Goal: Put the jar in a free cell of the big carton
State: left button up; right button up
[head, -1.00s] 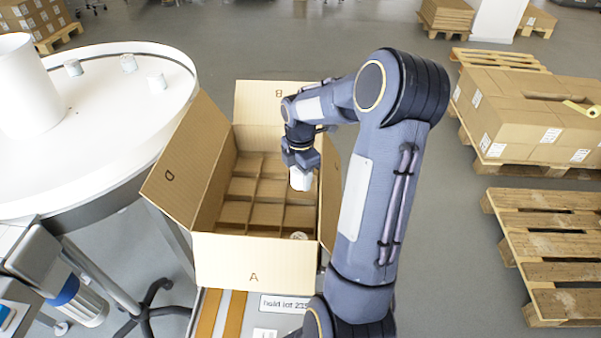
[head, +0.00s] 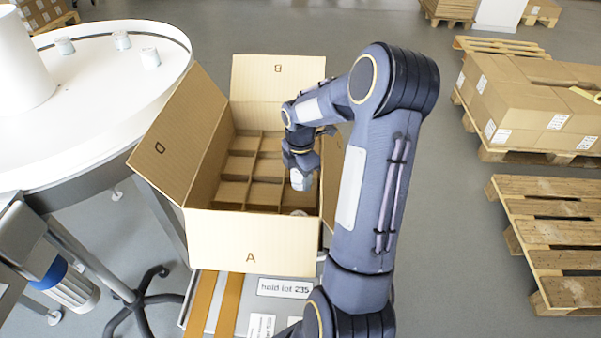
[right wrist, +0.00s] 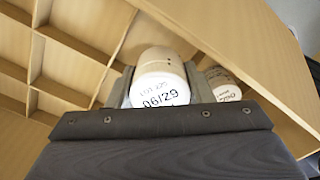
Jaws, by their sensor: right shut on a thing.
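The jar (right wrist: 160,82) is white with dark print. In the right wrist view it sits between the two fingers of my right gripper (right wrist: 158,95), which is shut on it. In the head view the jar (head: 299,181) hangs below the right gripper (head: 300,176), inside the right side of the big carton (head: 252,243). The carton is open, with flaps lettered A, B and D and a grid of cells. Another white jar (right wrist: 224,85) stands in the carton beside the held one; its top (head: 298,213) shows near flap A. The other visible cells look empty. My left gripper is not in view.
Carton flaps stand outward around the opening. Pallets (head: 560,245) and stacked boxes (head: 530,105) are on the floor at right.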

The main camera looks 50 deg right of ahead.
aim_at(301, 198)
jog(key=shift+f+b, duration=1.8)
jog(key=shift+f, duration=1.3)
jog(key=o, duration=1.1)
notch_tip(301, 198, up, 8)
jog(key=shift+f+p, duration=0.1)
jog(key=shift+p, duration=0.3)
